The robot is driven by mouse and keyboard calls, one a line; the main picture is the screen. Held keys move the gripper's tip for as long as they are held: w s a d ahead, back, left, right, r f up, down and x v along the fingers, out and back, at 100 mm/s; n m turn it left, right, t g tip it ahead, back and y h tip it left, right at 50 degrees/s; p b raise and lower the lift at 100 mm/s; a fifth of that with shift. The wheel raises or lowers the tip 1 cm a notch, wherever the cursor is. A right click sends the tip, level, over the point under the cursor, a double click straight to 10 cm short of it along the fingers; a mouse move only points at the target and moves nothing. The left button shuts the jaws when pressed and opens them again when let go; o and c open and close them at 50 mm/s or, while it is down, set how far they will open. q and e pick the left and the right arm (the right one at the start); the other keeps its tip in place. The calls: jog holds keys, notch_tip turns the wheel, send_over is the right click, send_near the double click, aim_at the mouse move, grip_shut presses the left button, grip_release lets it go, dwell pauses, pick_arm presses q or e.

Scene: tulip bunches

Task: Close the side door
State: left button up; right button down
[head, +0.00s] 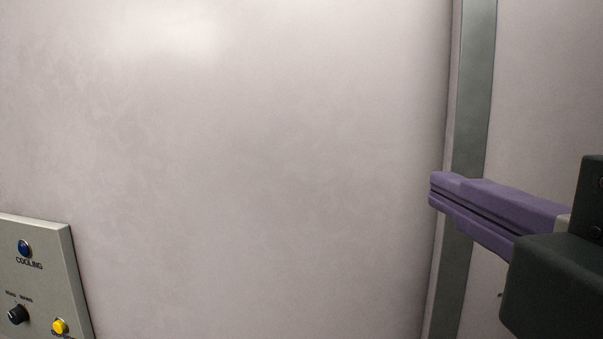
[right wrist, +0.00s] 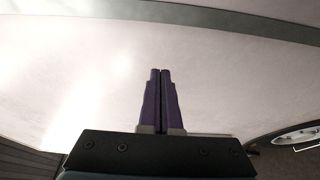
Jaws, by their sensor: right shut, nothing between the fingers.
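A large pale, smooth panel (head: 250,150) fills most of the head view. A grey vertical strip (head: 473,90) runs along its right edge, with another pale surface (head: 555,80) to the right of it. I cannot tell for sure which of these surfaces is the side door, nor whether it stands ajar. My right gripper (head: 433,190) has purple fingers pressed together with nothing between them. Its tips overlap the strip in the head view; contact is unclear. In the right wrist view the shut fingers (right wrist: 160,72) point toward a pale surface (right wrist: 230,75). My left gripper is not in view.
A grey control box (head: 50,270) with a blue button marked COOLING, a black knob and a yellow button is at the lower left. In the right wrist view, a grey band (right wrist: 200,14) crosses the top and a round, pale-rimmed object (right wrist: 298,135) shows at the right.

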jog(key=w+d+p, duration=0.3)
jog(key=w+p, duration=0.1)
jog(key=w, duration=0.4)
jog(key=shift+d+p, duration=0.35)
jog(key=shift+p, duration=0.05)
jog(key=shift+w, duration=0.1)
